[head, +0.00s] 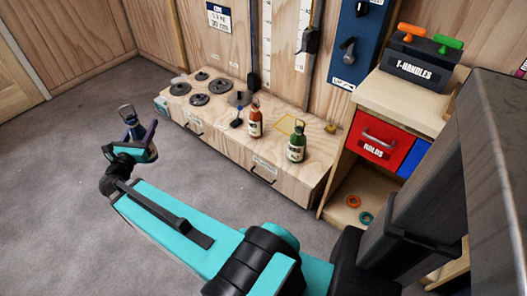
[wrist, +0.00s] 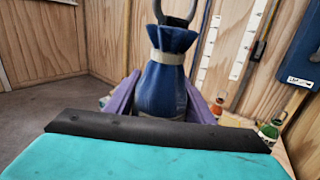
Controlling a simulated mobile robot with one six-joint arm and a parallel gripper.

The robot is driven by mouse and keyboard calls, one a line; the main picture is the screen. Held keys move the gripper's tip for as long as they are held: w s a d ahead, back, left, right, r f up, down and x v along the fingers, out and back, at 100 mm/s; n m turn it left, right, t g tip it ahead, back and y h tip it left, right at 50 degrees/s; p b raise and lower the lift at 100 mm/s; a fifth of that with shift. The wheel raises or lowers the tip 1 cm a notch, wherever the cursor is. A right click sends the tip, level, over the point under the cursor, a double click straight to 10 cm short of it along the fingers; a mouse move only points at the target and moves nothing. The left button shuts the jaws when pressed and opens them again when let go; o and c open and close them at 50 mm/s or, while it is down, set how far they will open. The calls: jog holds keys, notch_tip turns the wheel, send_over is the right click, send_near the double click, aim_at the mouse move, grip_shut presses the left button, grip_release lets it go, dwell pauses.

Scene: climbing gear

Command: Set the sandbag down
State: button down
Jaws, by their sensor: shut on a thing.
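The blue sandbag (wrist: 166,82) has a beige band around its neck and a grey loop on top. My gripper (head: 139,137) is shut on it, and the sandbag (head: 130,121) is held upright in the air, over the floor left of the low wooden bench (head: 228,140). In the wrist view the purple fingers (wrist: 163,103) stand on both sides of the sandbag, and its bottom is hidden behind my teal arm part. A yellow square outline (head: 290,125) is marked on the bench top, between an orange bag-like item (head: 255,124) and a green one (head: 296,147).
Several dark round weights (head: 199,99) lie on the bench's left part, with small dark gear (head: 238,98) near the middle. A yellow object (head: 330,128) sits at the right end. A cabinet with a red drawer (head: 378,141) stands right. The grey floor (head: 60,150) at left is clear.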

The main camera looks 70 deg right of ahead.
jog(key=s+d+f+m+g+b, duration=0.1)
jog(key=s+d+f+b, duration=0.25)
jog(key=d, duration=0.25)
jog(key=s+d+f+m+g+h+b, duration=0.1)
jog(key=s+d+f+g+b, duration=0.1)
jog(key=s+d+f, duration=0.4)
jog(key=s+d+f+m+g+b, duration=0.1)
jog(key=s+d+f+b, duration=0.15)
jog(key=d, duration=0.45)
jog(key=s+d+f+m+g+b, duration=0.1)
jog(key=s+d+f+g+b, duration=0.1)
jog(key=s+d+f, duration=0.3)
jog(key=s+d+f+m+g+b, duration=0.1)
jog(key=s+d+f+g+b, duration=0.1)
jog(key=s+d+f+b, duration=0.3)
jog(key=s+d, duration=0.4)
jog(key=s, duration=0.4)
jog(key=shift+s+d+f+g+y, duration=0.2)
jog(key=shift+g+y, duration=0.1)
jog(key=shift+g, duration=0.1)
jog(key=s+d+f+b, duration=0.1)
jog(key=s+d+b, duration=0.1)
jog(key=d, duration=1.2)
jog(key=shift+s+d+f+b, duration=0.2)
jog(key=shift+s+b, duration=0.15)
jog(key=shift+b, duration=0.45)
